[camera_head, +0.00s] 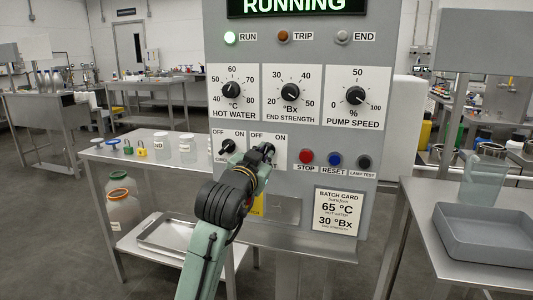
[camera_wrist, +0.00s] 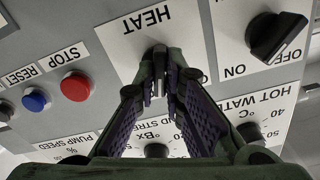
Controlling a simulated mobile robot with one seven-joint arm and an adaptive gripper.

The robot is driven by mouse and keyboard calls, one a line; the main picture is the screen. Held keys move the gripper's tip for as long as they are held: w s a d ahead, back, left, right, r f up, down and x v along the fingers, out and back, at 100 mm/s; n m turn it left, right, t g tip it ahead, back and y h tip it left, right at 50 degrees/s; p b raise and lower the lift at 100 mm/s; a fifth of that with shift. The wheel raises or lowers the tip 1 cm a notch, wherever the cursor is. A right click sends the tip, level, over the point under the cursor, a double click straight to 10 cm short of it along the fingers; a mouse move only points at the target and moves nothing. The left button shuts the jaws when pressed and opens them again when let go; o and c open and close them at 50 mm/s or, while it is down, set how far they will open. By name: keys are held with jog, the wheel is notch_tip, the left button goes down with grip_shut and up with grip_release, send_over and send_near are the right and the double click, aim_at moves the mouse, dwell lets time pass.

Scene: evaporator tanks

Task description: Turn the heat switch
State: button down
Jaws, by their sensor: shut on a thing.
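The heat switch is a small dark knob (camera_wrist: 159,59) on a white HEAT plate (camera_wrist: 130,38), seen upside down in the wrist view. My gripper (camera_wrist: 162,82) is shut on this knob, one finger on each side. The fingers hide most of the knob, so I cannot tell which way it points. In the head view my gripper (camera_head: 262,158) covers most of the HEAT plate (camera_head: 256,135), where OFF and ON show along the top edge.
Left of it in the head view is another black OFF/ON switch (camera_head: 227,146). Right are red STOP (camera_head: 306,156) and blue RESET (camera_head: 334,159) buttons. Three dials sit above; the display reads RUNNING and the RUN lamp (camera_head: 230,37) glows green. A steel ledge (camera_head: 320,238) juts out below.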

jog(key=shift+m, duration=0.7)
jog(key=shift+f, duration=0.1)
jog(key=shift+m+b, duration=0.55)
jog(key=shift+m, duration=0.65)
jog(key=shift+m+b, duration=0.3)
jog(key=shift+m, duration=0.4)
jog(key=c, duration=1.6)
grip_release()
